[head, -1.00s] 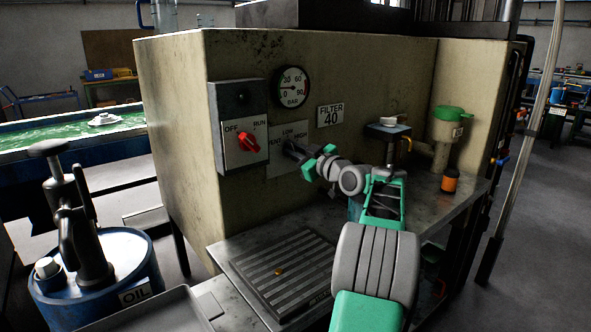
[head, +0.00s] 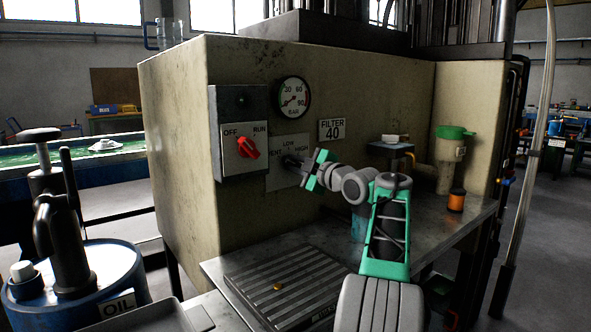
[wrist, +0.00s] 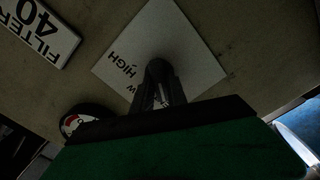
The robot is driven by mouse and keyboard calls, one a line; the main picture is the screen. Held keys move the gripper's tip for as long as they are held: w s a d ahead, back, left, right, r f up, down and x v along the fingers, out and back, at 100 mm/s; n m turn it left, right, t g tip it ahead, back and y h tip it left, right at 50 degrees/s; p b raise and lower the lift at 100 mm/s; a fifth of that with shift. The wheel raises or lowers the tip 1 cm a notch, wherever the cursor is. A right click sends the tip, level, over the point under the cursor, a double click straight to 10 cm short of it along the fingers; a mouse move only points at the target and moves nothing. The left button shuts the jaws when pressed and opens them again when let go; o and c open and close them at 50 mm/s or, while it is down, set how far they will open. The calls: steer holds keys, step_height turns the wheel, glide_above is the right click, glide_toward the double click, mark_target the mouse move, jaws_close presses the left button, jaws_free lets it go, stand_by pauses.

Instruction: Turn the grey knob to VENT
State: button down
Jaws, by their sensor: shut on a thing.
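The grey knob (head: 289,161) sits on a pale plate (head: 275,180) lettered LOW at the top and HIGH at the right; the left label shows only partly, ending in "NT". My gripper (head: 299,165) is shut on the knob, with the arm reaching in from the right. In the wrist view the dark knob (wrist: 158,70) is between my fingers, in front of the plate with HIGH readable. The fingers and shadow hide the knob's pointer, so I cannot tell its setting.
A red switch (head: 248,148) marked OFF and RUN is close left of the knob. A pressure gauge (head: 293,92) above has its needle low, near 0. A FILTER 40 label (head: 332,129) is at the right. A ribbed mat (head: 285,283) lies on the bench below.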

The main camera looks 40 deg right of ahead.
stand_by(0.4)
steer(key=c, duration=1.3)
jaws_free()
steer(key=s, duration=0.7)
steer(key=shift+s+a, duration=0.25)
steer(key=shift+s, duration=0.1)
steer(key=shift+s+f, duration=0.1)
